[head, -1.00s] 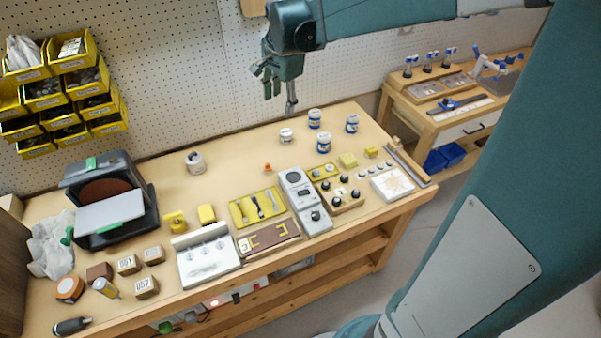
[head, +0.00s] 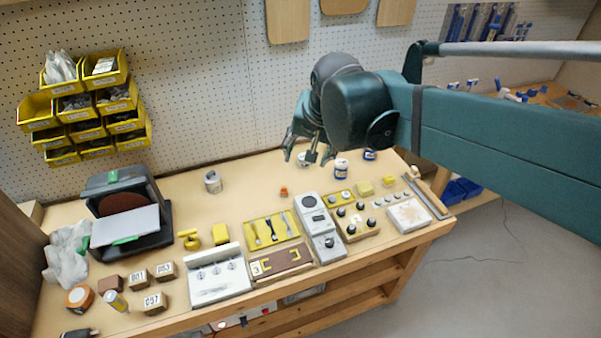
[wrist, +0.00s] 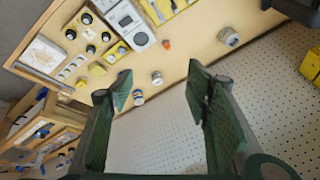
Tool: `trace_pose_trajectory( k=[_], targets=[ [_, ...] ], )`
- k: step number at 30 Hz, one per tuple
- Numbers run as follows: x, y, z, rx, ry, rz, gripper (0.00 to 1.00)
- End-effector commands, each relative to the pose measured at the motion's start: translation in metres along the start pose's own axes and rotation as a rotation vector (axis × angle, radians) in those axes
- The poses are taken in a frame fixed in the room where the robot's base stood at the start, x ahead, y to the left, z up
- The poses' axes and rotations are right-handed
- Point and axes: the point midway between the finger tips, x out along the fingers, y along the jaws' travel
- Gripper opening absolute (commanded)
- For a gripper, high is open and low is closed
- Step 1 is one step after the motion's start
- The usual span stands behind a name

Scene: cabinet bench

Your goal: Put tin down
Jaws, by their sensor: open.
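My gripper (head: 305,157) hangs above the back of the bench. Its jaws are apart with nothing held between them; the wrist view also shows the open fingers (wrist: 160,88). A grey-white tin (head: 212,182) stands upright at the back left of the bench; it also shows in the wrist view (wrist: 228,36). A small white tin (head: 302,160) is partly hidden behind my gripper and shows in the wrist view (wrist: 156,77). Blue-and-white tins (head: 341,169) (head: 370,155) stand to its right. Which tin the task means, I cannot tell.
A small orange piece (head: 284,191) lies mid-bench. Yellow trays (head: 272,231), a grey meter (head: 318,225) and a knob block (head: 354,217) fill the front. The bench between the grey-white tin and orange piece is clear. A pegboard (head: 220,90) stands behind.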

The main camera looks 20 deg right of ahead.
Motion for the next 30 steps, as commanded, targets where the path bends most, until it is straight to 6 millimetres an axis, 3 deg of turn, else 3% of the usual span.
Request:
trace_pose_trajectory(
  k=[18,30],
  targets=[
    [-0.021,0.04,0.091,-0.447,0.107,-0.058,0.48],
    [-0.021,0.052,0.118,-0.598,0.149,-0.068,0.48]
  ],
)
